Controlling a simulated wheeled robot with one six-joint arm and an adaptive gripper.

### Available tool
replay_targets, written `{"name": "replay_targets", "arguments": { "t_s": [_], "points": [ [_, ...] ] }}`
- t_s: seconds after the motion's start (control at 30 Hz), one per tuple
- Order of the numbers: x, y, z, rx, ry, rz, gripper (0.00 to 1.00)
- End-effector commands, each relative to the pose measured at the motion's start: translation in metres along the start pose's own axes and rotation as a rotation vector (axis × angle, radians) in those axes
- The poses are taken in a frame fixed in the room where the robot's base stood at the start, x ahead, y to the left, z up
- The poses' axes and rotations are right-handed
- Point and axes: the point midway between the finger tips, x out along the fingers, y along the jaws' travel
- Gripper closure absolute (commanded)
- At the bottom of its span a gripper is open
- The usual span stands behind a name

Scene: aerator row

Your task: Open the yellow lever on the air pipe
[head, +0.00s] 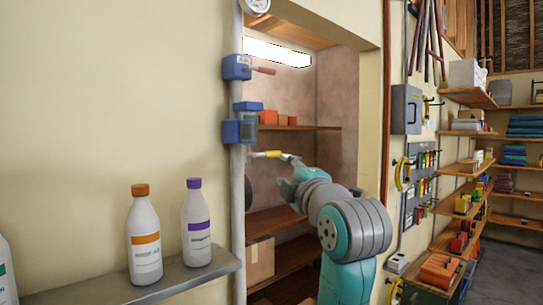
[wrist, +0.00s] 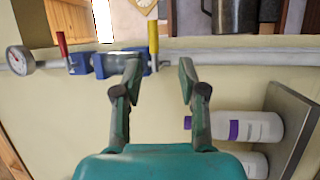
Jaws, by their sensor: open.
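The yellow lever (head: 267,154) sticks out to the right from a blue valve (head: 238,132) on the upright grey pipe (head: 238,185), crosswise to the pipe. In the wrist view the yellow lever (wrist: 153,38) stands crosswise to the pipe, which runs sideways there. My gripper (head: 287,172) is close to the lever's free end, to its right and slightly below. In the wrist view my gripper (wrist: 159,72) is open and empty, with the lever showing between the two fingertips. My left finger partly hides the valve. Contact with the lever cannot be told.
A red-handled valve (head: 237,67), a blue filter unit (head: 248,110) and a gauge (head: 256,6) sit higher on the pipe. An orange-capped bottle (head: 144,240) and a purple-capped bottle (head: 196,225) stand on a grey shelf (head: 180,280). A shelved recess opens behind my arm.

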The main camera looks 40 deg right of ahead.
Motion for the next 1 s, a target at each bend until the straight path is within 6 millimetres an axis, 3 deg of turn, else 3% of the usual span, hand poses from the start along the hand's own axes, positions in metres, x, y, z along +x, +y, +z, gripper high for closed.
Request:
{"name": "replay_targets", "arguments": {
  "t_s": [0.23, 0.7, 1.0],
  "points": [
    [0.007, 0.010, 0.001, -0.019, -0.003, 0.003, 0.59],
    [0.084, 0.009, 0.001, -0.017, -0.003, 0.002, 0.59],
    [0.106, 0.010, 0.001, -0.017, -0.003, 0.004, 0.59]
  ]
}}
